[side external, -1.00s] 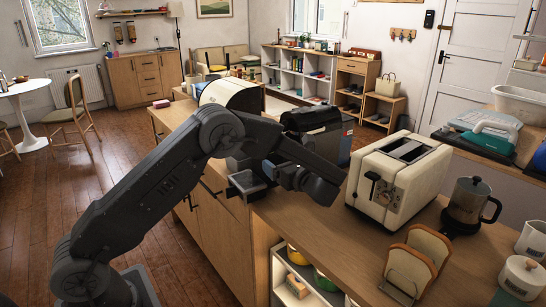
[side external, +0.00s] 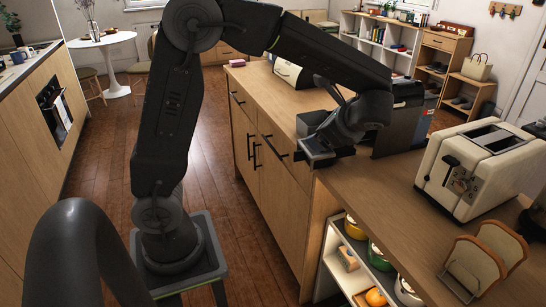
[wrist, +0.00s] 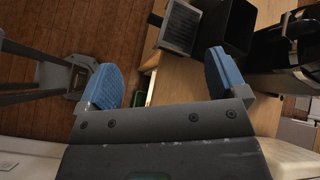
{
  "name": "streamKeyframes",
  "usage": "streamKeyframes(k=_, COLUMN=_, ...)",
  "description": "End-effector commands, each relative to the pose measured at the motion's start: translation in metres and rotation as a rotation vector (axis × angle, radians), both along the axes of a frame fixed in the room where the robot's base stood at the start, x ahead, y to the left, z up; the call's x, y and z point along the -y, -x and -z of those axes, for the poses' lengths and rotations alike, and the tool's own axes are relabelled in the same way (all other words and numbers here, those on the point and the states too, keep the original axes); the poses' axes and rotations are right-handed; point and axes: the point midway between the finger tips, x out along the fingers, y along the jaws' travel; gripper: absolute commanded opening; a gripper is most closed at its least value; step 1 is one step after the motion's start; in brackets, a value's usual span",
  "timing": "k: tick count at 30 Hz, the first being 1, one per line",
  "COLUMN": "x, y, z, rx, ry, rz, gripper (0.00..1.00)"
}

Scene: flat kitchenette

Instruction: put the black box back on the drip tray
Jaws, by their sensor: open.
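In the wrist view a grey ribbed drip tray (wrist: 182,28) lies ahead of my gripper, near the counter's edge. A black boxy shape (wrist: 228,26), apparently the black box, is just right of it; I cannot tell whether the two touch. My gripper (wrist: 162,62) is open, its two blue-padded fingers apart with nothing between them. In the side view the grey tray (side external: 316,152) shows at the counter's front edge, below my dark wrist, which hides the fingertips and much of that spot.
A dark machine (side external: 402,118) stands behind my wrist. A cream toaster (side external: 478,170) and a rack of bread slices (side external: 478,265) stand to the right. The counter's edge drops to the floor on the left.

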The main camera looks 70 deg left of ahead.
Motion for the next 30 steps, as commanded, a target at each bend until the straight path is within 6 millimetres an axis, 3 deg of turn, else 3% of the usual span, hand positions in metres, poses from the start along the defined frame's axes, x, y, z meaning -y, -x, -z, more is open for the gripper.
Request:
streamKeyframes(k=1, x=0.003, y=0.020, z=-0.009, rx=0.076, ry=0.082, rz=-0.046, gripper=0.91)
streamKeyframes(k=6, x=0.026, y=0.078, z=-0.020, rx=0.325, ry=0.374, rz=-0.222, gripper=0.91)
streamKeyframes(k=15, x=0.075, y=0.156, z=-0.027, rx=0.731, ry=0.854, rz=-0.574, gripper=0.91)
streamKeyframes(k=21, x=0.093, y=0.177, z=-0.027, rx=0.867, ry=1.033, rz=-0.724, gripper=0.91)
streamKeyframes(k=30, x=0.096, y=0.180, z=-0.027, rx=0.889, ry=1.067, rz=-0.756, gripper=0.91)
